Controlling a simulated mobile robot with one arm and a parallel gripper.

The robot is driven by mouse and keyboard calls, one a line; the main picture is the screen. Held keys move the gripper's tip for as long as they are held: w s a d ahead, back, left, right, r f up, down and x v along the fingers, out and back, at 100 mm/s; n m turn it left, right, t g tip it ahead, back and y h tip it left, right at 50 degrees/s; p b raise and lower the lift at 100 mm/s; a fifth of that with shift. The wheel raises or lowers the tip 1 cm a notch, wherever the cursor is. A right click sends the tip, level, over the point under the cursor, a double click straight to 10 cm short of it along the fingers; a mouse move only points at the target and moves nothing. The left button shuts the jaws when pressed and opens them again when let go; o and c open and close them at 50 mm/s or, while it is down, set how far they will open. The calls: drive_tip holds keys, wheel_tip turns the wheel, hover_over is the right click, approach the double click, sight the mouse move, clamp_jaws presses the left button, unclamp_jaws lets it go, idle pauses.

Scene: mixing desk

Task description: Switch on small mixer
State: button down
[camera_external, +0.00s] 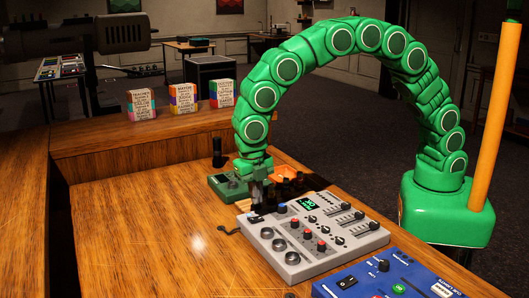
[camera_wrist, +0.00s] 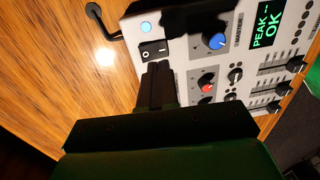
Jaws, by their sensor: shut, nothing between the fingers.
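A light grey mixer (camera_external: 310,235) sits on the wooden desk, with knobs, sliders and a lit green display (camera_external: 309,203). In the wrist view its panel (camera_wrist: 187,24) shows a black rocker switch (camera_wrist: 153,50) with white marks, and a light-blue round button or lamp (camera_wrist: 146,27) above it. The display (camera_wrist: 268,37) reads "PEAK -- OK". My gripper (camera_external: 257,201) is shut and empty over the mixer's back-left corner. In the wrist view the fingertips (camera_wrist: 159,68) are just below the rocker switch, very close to it. I cannot tell whether they touch.
A blue device (camera_external: 390,280) stands at the front right and a green box (camera_external: 226,186) behind the grey mixer. An orange tray (camera_external: 291,173) is at the desk's back edge. A black cable (camera_wrist: 103,20) leaves the mixer's left side. The desk's left part is clear.

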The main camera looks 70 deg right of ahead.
wheel_tip(320, 180, up, 10)
drive_tip(key=shift+s+d+f, duration=0.25)
drive_tip(key=shift+s+d, duration=0.2)
drive_tip(key=s+d+r+m, duration=0.4)
drive_tip(key=s+d+m, duration=0.2)
drive_tip(key=d, duration=0.5)
drive_tip(key=s+d+r+m, duration=0.4)
drive_tip(key=s+d+m, duration=0.25)
drive_tip(key=d, duration=0.45)
drive_tip(key=s+d+f+m, duration=0.1)
drive_tip(key=s+d+m, duration=0.3)
drive_tip(key=s, duration=0.3)
drive_tip(key=s+d+m, duration=0.5)
drive_tip(key=s, duration=0.3)
drive_tip(key=s+d+f+m+g, duration=0.1)
drive_tip(key=s+d+m, duration=0.3)
drive_tip(key=s, duration=0.4)
drive_tip(key=shift+d+f+m+y, duration=0.15)
drive_tip(key=shift+f+m+y, duration=0.2)
drive_tip(key=shift+m, duration=0.4)
